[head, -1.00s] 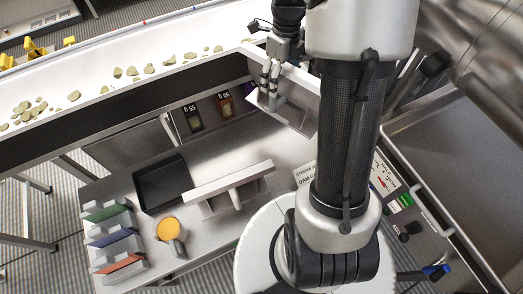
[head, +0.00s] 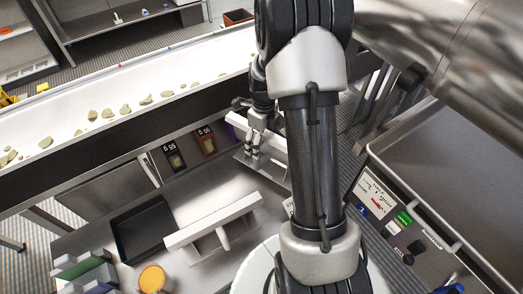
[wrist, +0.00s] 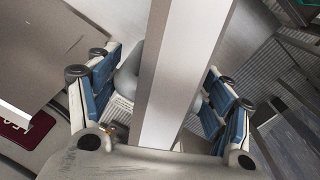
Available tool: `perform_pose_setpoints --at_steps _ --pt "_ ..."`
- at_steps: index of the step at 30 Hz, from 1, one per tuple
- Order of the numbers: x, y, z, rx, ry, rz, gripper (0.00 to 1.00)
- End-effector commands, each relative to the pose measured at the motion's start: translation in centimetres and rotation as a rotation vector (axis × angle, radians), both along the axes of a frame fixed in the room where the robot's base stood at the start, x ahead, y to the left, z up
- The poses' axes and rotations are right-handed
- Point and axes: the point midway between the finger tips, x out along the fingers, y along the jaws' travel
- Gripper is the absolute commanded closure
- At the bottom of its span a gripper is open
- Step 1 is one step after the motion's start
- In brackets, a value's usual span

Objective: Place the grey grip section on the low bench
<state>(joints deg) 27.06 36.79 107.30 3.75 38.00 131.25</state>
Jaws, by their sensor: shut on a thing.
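My gripper (head: 254,148) is shut on a long light-grey section (head: 262,174), over the far right part of a low steel bench (head: 203,188). In the wrist view the section (wrist: 182,70) runs lengthwise between blue-padded fingers (wrist: 165,80). A grey rounded part shows beside the bar, partly hidden by the left finger. Whether the section touches the bench I cannot tell. A second, similar pale section (head: 213,221) with a stub handle lies on the bench, left of and nearer than the gripper.
A black tray (head: 150,228), coloured bins (head: 80,262) and an orange-topped cup (head: 152,278) stand at left on the bench. Two labelled pouches (head: 174,158) are behind. A white conveyor (head: 110,90) with pale lumps runs along the back. A steel sink-like basin (head: 450,170) is at right.

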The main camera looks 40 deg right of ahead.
Motion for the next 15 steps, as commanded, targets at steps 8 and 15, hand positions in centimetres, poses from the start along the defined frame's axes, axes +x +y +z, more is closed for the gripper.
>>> perform_pose_setpoints --at_steps 8,15 --pt "0.0 0.0 -3.8 0.001 0.001 0.0 0.94" --pt "0.0 0.0 -3.8 -0.001 -0.001 0.0 0.94"
